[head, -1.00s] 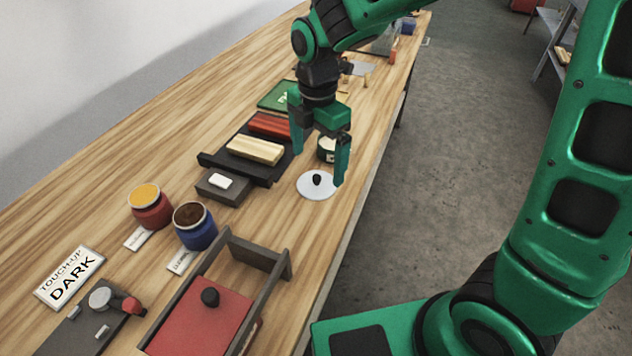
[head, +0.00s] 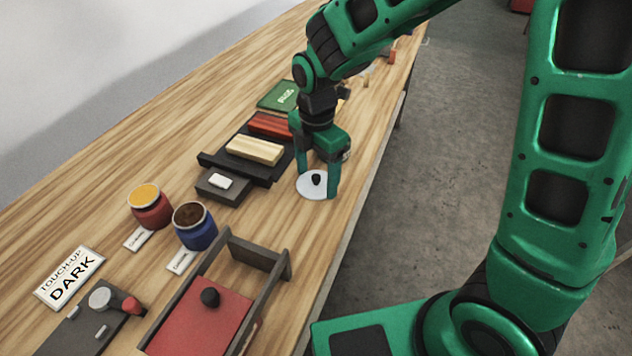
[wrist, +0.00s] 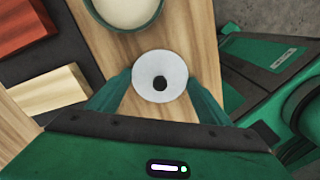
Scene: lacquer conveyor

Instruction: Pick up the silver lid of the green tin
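The silver lid (head: 309,191) is a pale round disc with a black knob, lying flat on the wooden bench. It also shows in the wrist view (wrist: 147,70), with its knob near the middle. My gripper (head: 318,180) is low over the lid with its fingers apart, one on either side of the knob. In the wrist view my gripper (wrist: 160,92) is open, with nothing held. Whether the fingers touch the lid cannot be told. The green tin (wrist: 112,26) stands open beside the lid with cream-coloured contents; in the head view my gripper mostly hides it.
A dark tray (head: 222,163) holds a pale block (head: 255,149) and a red block (head: 271,124) left of my gripper. A red jar (head: 152,212), a blue jar (head: 195,232) and a frame with a red panel (head: 200,318) stand nearer. The bench edge is close on the right.

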